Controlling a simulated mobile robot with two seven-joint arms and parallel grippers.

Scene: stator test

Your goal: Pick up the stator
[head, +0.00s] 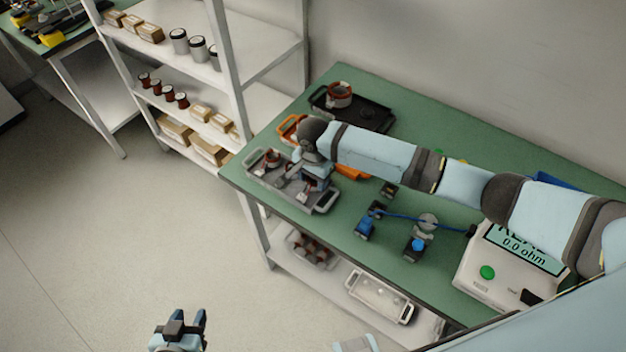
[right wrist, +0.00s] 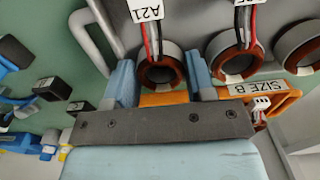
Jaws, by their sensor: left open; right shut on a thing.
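A stator (right wrist: 160,72) with a grey ring, copper inside, red and black leads and a tag reading A21 sits between my right gripper's fingers in the right wrist view. My right gripper (right wrist: 161,82) is shut on it, one blue finger on each side. In the head view this gripper (head: 312,178) is over the grey tray (head: 322,207) at the bench's left end, and the arm partly hides it. More stators (right wrist: 240,58) lie beside the held one. My left gripper (head: 183,326) is open and empty over the floor, away from the bench.
An orange tray (head: 290,128) with a SIZE B label (right wrist: 258,88) lies partly under my right arm. A black tray (head: 372,115) with a stator (head: 340,94) is behind. Blue clamps (head: 368,222) and a meter (head: 500,268) reading 0.0 ohm are on the right. Shelves (head: 265,60) stand left.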

